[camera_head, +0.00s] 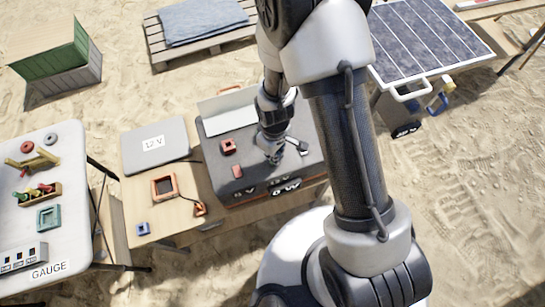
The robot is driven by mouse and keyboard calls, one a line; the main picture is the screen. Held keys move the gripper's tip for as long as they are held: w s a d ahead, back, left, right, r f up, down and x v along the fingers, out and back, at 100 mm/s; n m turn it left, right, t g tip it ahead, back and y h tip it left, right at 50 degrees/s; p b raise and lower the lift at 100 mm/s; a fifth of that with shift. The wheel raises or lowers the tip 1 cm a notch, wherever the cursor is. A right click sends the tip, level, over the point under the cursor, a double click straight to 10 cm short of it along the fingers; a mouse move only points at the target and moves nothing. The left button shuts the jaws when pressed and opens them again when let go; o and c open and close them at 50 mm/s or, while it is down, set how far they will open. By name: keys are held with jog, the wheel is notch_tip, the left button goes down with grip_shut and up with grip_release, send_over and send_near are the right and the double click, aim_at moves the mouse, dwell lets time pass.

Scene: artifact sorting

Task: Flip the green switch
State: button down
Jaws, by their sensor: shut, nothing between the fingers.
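No green switch can be made out; my arm and gripper cover part of the dark box (212,165) on the wooden table. The box has labels on its front edge, one reading "0 W". A red square part (228,146) and a small red piece (237,171) are on its top, left of my gripper. My gripper (275,158) points down over the right part of the box top, shut and empty. Whether it touches the top cannot be told. A small grey and dark part (300,147) is just right of the gripper.
The white table (85,215) at left holds several parts. A solar panel (430,40) stands at upper right.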

jog(key=shift+f+b, duration=0.95)
jog(key=shift+f, duration=0.2)
dwell(0.9)
jog(key=shift+r, duration=0.2)
jog(key=shift+r+p, duration=2.6)
jog(key=shift+r, duration=0.75)
